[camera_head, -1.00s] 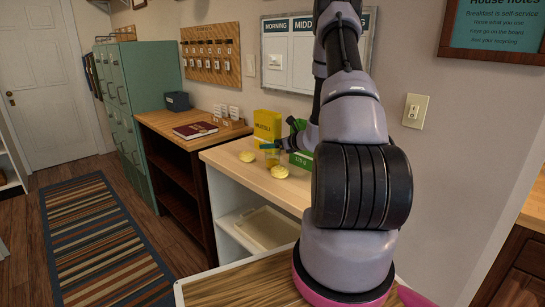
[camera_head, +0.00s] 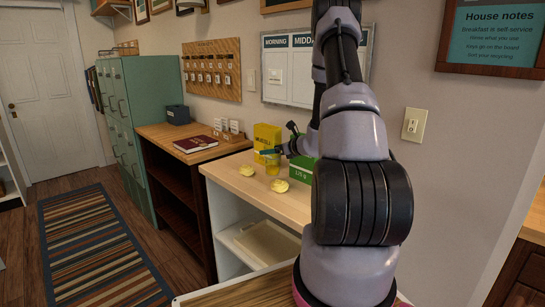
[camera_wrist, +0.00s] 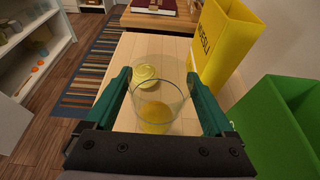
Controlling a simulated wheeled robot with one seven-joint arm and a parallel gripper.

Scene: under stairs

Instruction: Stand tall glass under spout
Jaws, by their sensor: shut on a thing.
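A clear tall glass (camera_wrist: 158,92) stands between the two green fingers of my gripper (camera_wrist: 161,95) in the wrist view, and the fingers are shut on it. Yellow shows at its lower part; I cannot tell if that is inside the glass or seen through it. In the head view my gripper (camera_head: 272,152) is small, over the light wooden counter (camera_head: 262,202), in front of a yellow muesli box (camera_head: 266,138). Whether the glass touches the counter is unclear. I cannot make out a spout in either view.
A green box (camera_head: 304,168) stands right of the gripper, close by; it shows in the wrist view (camera_wrist: 275,125). Two round yellow things (camera_head: 247,170) (camera_head: 280,186) lie on the counter's front part. A red book (camera_head: 195,144) lies on the darker cabinet to the left.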

